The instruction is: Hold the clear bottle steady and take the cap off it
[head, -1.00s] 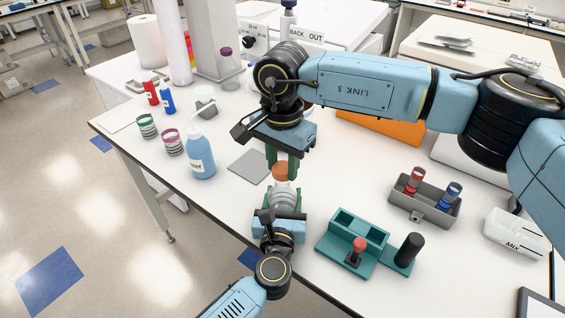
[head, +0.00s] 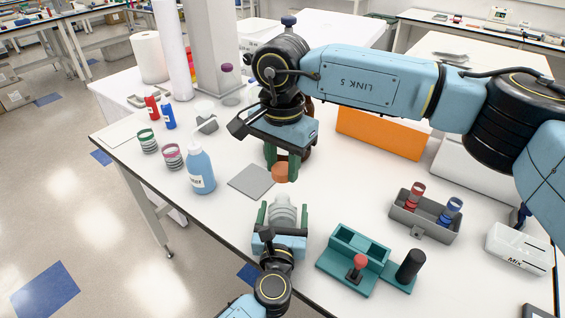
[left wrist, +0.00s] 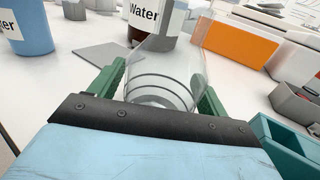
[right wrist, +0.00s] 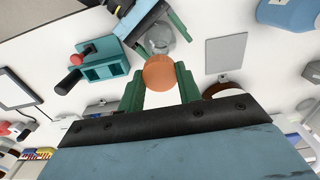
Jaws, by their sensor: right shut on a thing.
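The clear bottle (head: 283,212) stands upright without a cap on the white table, near its front edge. My left gripper (head: 283,216) has its green fingers spread on either side of the bottle, apparently with small gaps; the bottle (left wrist: 162,85) is between them in the left wrist view too. The orange cap (head: 280,173) is shut between the fingers of my right gripper (head: 281,166), above and slightly behind the bottle's mouth, apart from it. The cap (right wrist: 159,73) hides part of the bottle in the right wrist view.
A grey square pad (head: 252,181) lies left of the bottle, with a blue wash bottle (head: 200,170) beyond it. A teal rack (head: 350,262) stands at right, a grey tray (head: 424,228) farther right. A bottle labelled Water (left wrist: 145,18) stands behind, partly hidden by my right gripper.

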